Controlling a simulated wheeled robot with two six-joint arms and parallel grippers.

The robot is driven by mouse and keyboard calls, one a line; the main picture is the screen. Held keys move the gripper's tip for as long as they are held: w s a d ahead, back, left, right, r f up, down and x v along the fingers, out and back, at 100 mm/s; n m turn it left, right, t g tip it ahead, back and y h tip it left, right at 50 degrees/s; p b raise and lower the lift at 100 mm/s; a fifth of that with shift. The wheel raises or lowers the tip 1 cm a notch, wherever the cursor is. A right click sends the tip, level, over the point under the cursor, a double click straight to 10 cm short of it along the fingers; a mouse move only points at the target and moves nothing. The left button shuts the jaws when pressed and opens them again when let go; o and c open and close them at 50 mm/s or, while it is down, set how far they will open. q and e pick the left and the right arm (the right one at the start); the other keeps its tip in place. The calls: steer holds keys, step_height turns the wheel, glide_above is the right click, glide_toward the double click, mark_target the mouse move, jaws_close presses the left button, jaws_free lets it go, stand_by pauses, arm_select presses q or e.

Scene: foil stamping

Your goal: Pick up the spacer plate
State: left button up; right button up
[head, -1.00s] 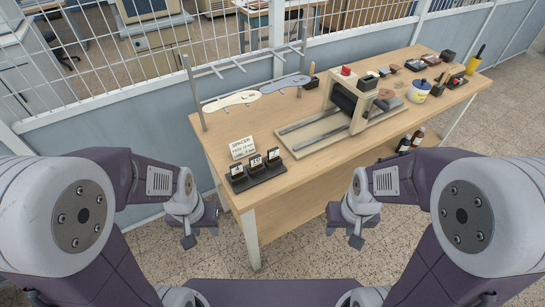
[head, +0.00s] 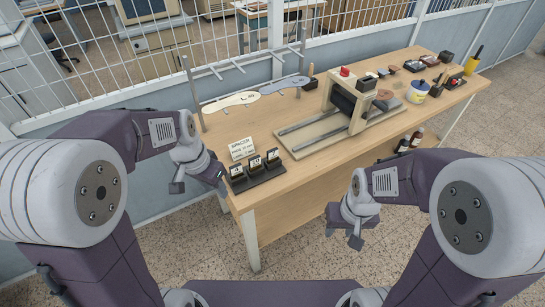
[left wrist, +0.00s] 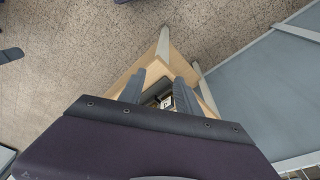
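Several dark spacer plates with pale labels stand in a black rack (head: 262,177) at the table's near left corner: a left plate (head: 237,173), a middle plate (head: 255,163) and a right plate (head: 273,157). Their label marks are too small to read surely. A white card (head: 241,148) headed "SPACER" stands behind them; its lower line is unclear. My left gripper (head: 200,188) is open and empty, just left of the rack. In the left wrist view its parted fingers (left wrist: 159,92) frame part of the rack below. My right gripper (head: 344,236) hangs in front of the table, apparently open and empty.
A press-like frame with rails (head: 335,125) stands mid-table. Bare tabletop lies behind the card.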

arm_select(q)
steer(key=w+d+r+m+h, duration=0.1)
steer(key=w+d+r+m, duration=0.25)
steer(key=w, duration=0.65)
steer(key=m+h+b, duration=0.2)
steer(key=m, duration=0.1)
glide_above(272, 150)
steer(key=s+a, duration=0.1)
steer(key=a, duration=0.1)
step_height(272, 150, down, 8)
steer(key=f, duration=0.2)
steer(key=shift+d+f+t, duration=0.25)
steer(key=shift+f+t, duration=0.05)
steer(key=shift+w+f, duration=0.2)
steer(key=p+x, duration=0.2)
steer(key=x, duration=0.2)
steer(key=shift+d+f, duration=0.15)
steer(key=shift+f, duration=0.2)
steer(key=shift+w+f, duration=0.1)
steer(key=shift+f, duration=0.1)
jaws_close()
